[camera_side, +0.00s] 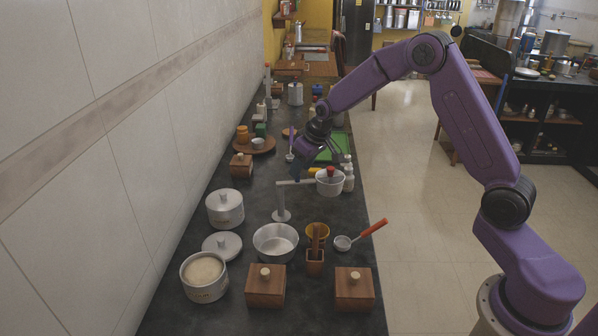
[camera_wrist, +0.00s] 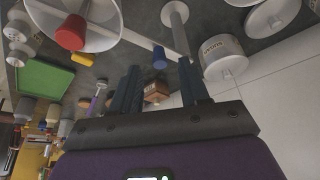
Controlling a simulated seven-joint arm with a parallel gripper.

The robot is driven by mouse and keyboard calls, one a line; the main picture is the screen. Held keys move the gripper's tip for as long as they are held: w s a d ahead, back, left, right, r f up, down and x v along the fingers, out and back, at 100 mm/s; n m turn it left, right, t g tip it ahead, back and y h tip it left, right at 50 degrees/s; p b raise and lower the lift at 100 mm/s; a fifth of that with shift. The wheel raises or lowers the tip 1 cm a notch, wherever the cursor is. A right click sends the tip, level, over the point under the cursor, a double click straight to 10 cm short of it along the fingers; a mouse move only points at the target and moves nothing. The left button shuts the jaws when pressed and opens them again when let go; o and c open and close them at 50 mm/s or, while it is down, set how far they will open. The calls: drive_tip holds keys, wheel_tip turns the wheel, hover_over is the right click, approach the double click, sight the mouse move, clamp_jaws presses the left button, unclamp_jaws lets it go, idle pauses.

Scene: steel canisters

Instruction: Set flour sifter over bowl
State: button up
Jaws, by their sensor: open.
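A round pale metal vessel with a red knob, which looks like the flour sifter (camera_side: 325,189), is at the right of the counter, beside a metal stand (camera_side: 281,202) with a horizontal arm. It also fills the upper left of the wrist view (camera_wrist: 105,35). I cannot tell whether the stand's arm touches it. The wide steel bowl (camera_side: 276,243) stands empty nearer the camera, in front of the stand. My gripper (camera_side: 298,177) is above the counter, left of and behind the sifter. Its dark blue fingers (camera_wrist: 160,88) are apart, with nothing held.
A lidded canister (camera_side: 225,209), an open flour canister (camera_side: 205,277) and a loose lid (camera_side: 222,244) stand left. Wooden boxes (camera_side: 265,287), (camera_side: 354,289) are in front. A red-handled scoop (camera_side: 362,233) overhangs the right edge. The wall closes the left side.

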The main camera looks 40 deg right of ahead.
sight(284, 183)
drive_tip(key=shift+x, duration=1.35)
clamp_jaws()
drive_tip(key=shift+s+a, duration=0.1)
drive_tip(key=a+m+g+h, duration=0.4)
drive_tip(key=a+m, duration=0.4)
drive_tip(key=m, duration=1.2)
drive_tip(key=shift+h, duration=0.6)
drive_tip(key=shift+a, duration=0.15)
